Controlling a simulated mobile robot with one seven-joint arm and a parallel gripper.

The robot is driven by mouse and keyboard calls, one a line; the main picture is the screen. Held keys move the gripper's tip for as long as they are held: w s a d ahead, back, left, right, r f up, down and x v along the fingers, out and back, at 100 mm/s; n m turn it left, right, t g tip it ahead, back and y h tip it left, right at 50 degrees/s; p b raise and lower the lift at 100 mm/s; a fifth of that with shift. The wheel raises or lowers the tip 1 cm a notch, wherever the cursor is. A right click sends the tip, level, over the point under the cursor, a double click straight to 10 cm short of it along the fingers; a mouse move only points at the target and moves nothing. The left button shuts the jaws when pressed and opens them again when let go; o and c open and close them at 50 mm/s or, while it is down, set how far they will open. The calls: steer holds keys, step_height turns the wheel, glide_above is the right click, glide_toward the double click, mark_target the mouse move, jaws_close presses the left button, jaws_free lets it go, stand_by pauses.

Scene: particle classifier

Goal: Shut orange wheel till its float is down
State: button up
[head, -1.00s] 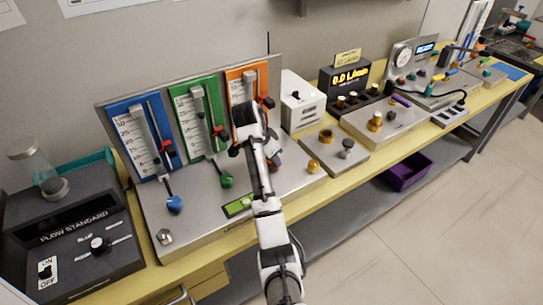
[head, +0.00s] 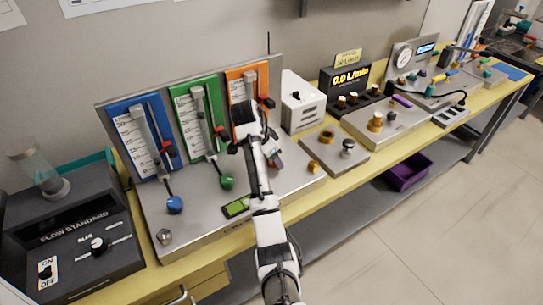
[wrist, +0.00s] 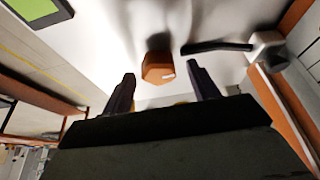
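The orange wheel (wrist: 157,67) is a small faceted knob, seen in the wrist view between and a little beyond my two fingertips. My gripper (wrist: 163,84) is open, with a gap between each finger and the wheel. In the head view my arm covers the wheel and most of the lower part of the orange panel (head: 233,75). The orange panel carries a clear tube (head: 249,84) and a red part (head: 267,102) at its right. The float's height in the tube is too small to tell.
The green panel and its green wheel (head: 227,182) stand left of my arm, then the blue panel and blue wheel (head: 175,204). A small green-lit display (head: 237,207) lies close to my arm. A white box (head: 303,101) stands right of the orange panel.

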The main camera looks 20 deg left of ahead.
steer(key=shift+a, duration=0.1)
steer(key=shift+v, duration=0.8)
steer(key=shift+s+a+r, duration=0.15)
steer(key=shift+s+r, duration=0.1)
steer(key=shift+r, duration=0.25)
steer(key=v, duration=1.1)
steer(key=shift+w+r, duration=0.1)
steer(key=shift+w, duration=0.1)
